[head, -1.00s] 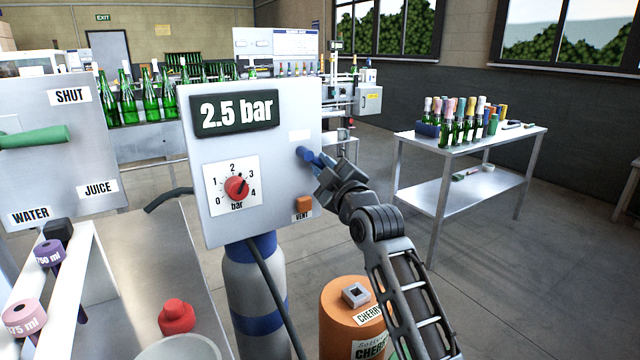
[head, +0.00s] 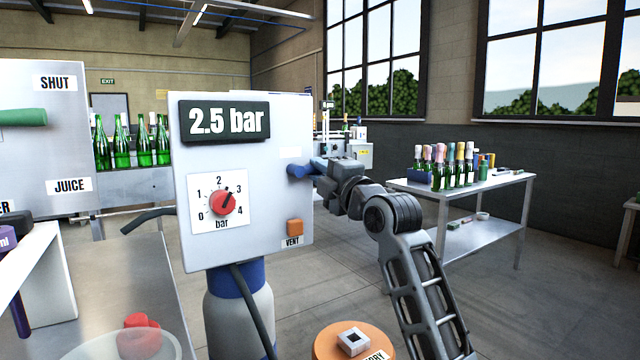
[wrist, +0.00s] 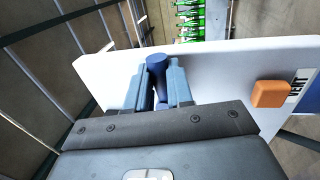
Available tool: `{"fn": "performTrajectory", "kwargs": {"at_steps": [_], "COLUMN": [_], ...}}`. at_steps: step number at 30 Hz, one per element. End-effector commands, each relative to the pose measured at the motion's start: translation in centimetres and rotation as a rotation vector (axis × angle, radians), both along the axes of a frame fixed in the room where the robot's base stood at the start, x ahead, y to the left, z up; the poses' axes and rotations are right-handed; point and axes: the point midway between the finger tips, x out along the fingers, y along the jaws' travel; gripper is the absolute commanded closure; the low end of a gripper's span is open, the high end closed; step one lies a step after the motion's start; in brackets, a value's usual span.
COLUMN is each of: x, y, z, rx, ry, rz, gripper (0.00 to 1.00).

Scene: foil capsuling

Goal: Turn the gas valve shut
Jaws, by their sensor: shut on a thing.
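The blue gas valve handle (head: 299,171) sticks out from the right part of the grey panel (head: 180,240), above the orange vent button (head: 295,227). My gripper (head: 318,168) reaches it from the right and is shut on it. In the wrist view my gripper's two fingers (wrist: 160,88) stand on either side of the blue handle (wrist: 157,68). The panel's display (head: 226,121) reads 2.5 bar. The red dial knob (head: 223,203) points up and to the right, between 2 and 3.
A gas cylinder (head: 238,318) stands below the panel. An orange drum (head: 325,345) with a small box on top stands to its right, near my arm. A side table (head: 505,187) holds several bottles at the right. Open floor lies between.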

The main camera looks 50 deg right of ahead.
Motion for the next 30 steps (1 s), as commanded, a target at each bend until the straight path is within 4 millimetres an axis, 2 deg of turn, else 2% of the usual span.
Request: {"fn": "performTrajectory", "kwargs": {"at_steps": [14, 15, 21, 23, 30], "x": [0.09, 0.09, 0.06, 0.04, -0.08], "y": [0.13, 0.13, 0.08, 0.07, 0.05], "z": [0.02, 0.02, 0.04, 0.04, 0.01], "rx": [-0.014, -0.014, -0.013, -0.013, -0.013], "ry": [0.005, 0.005, 0.005, 0.005, 0.004], "rz": [0.002, 0.002, 0.001, 0.001, 0.0], "gripper": [1.0, 0.77, 0.58, 0.53, 0.53]}}
